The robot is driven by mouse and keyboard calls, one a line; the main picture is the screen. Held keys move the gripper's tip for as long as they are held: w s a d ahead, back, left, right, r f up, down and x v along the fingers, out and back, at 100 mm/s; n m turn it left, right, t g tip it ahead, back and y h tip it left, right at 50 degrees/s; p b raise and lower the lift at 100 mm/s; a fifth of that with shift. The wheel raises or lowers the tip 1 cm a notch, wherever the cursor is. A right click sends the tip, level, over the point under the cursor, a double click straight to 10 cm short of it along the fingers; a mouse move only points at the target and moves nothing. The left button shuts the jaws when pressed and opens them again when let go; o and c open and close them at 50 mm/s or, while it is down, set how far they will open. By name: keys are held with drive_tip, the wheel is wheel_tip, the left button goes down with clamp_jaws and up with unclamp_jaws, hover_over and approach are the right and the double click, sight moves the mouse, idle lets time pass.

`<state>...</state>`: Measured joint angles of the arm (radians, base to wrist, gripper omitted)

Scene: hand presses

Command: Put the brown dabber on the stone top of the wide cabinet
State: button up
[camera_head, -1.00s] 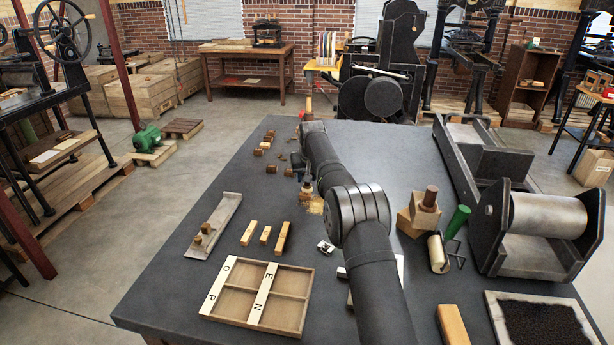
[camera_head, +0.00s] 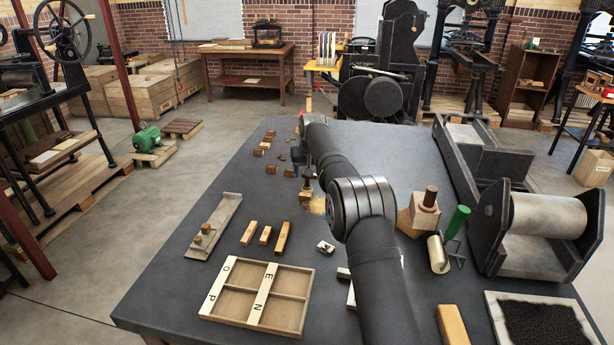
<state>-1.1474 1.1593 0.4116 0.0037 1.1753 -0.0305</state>
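A brown cylinder on a pale wooden block (camera_head: 428,200), which may be the brown dabber, stands right of my arm on the dark grey top (camera_head: 230,170). A small brown piece (camera_head: 305,196) stands beyond my elbow, near a patch of yellow crumbs. My gripper (camera_head: 307,182) is small and dark, pointing down just above or at this piece. I cannot tell whether its fingers touch it or are open or shut. My arm hides part of the top behind it. I cannot tell for sure which top is the stone top of the wide cabinet.
A roller press (camera_head: 540,225), a green cylinder (camera_head: 457,220) and a black inked pad (camera_head: 542,325) are right.

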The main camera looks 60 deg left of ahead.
drive_tip(key=v, duration=0.9)
drive_tip(key=shift+f, duration=0.1)
idle(0.8)
drive_tip(key=x, duration=1.2)
wheel_tip(320, 180, up, 2)
drive_tip(key=shift+r, duration=1.05)
